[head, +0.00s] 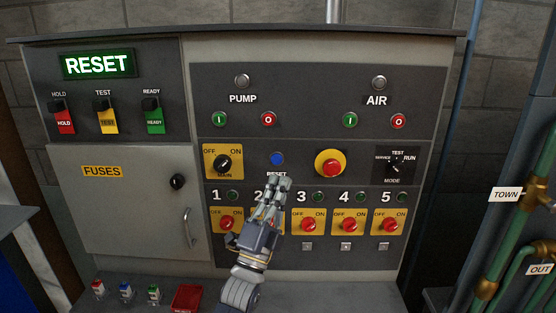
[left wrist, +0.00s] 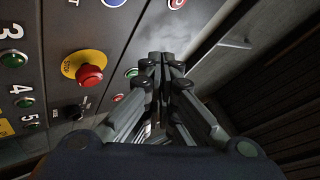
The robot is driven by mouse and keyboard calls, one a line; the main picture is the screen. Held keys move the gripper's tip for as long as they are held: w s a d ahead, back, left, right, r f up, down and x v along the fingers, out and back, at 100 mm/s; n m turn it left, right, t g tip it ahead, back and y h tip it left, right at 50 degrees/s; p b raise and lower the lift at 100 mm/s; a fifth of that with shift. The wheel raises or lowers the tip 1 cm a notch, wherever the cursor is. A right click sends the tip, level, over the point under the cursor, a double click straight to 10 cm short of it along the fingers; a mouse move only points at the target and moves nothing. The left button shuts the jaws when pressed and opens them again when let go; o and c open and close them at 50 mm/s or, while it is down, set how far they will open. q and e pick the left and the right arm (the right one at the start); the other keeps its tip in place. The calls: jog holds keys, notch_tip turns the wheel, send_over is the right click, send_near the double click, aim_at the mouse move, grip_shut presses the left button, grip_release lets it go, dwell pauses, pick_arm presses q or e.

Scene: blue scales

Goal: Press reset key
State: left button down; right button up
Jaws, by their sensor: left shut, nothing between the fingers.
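The reset key is a round blue button (head: 277,159) on the grey panel, with a RESET label just below it. It also shows partly cut off at the top of the left wrist view (left wrist: 113,2). My left gripper (head: 280,181) is shut and empty. In the head view its fingertips appear just below the blue button, over the edge of the RESET label. In the left wrist view the fingers (left wrist: 167,58) show shut, apart from the button in the picture. Whether they touch the panel I cannot tell. My right gripper is not in view.
A red stop button on a yellow base (head: 329,164) sits right of the blue button. A MAIN rotary switch (head: 223,163) is on its left. Numbered red knobs such as knob 3 (head: 307,225) line the lower panel. A lit RESET sign (head: 97,65) is at upper left.

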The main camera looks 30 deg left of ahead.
aim_at(277, 159)
pick_arm(q)
jog(key=shift+w, duration=0.15)
jog(key=shift+w+a+b, duration=0.55)
jog(key=shift+w+a, duration=0.2)
jog(key=shift+w, duration=0.45)
jog(key=shift+w+a+b, duration=0.6)
jog(key=shift+w+a, duration=0.2)
jog(key=shift+w, duration=0.45)
jog(key=shift+w+a+b, duration=0.55)
jog(key=shift+w+a, duration=0.2)
jog(key=shift+w, duration=0.45)
jog(key=shift+w+f, duration=0.1)
jog(key=shift+w+a, duration=0.2)
jog(key=shift+w, duration=0.05)
jog(key=shift+w+a+b, duration=0.2)
jog(key=shift+w+b, duration=0.1)
jog(key=shift+b, duration=0.15)
jog(key=shift+s+d+p, duration=0.35)
jog(key=shift+s+d, duration=0.05)
jog(key=shift+s, duration=0.3)
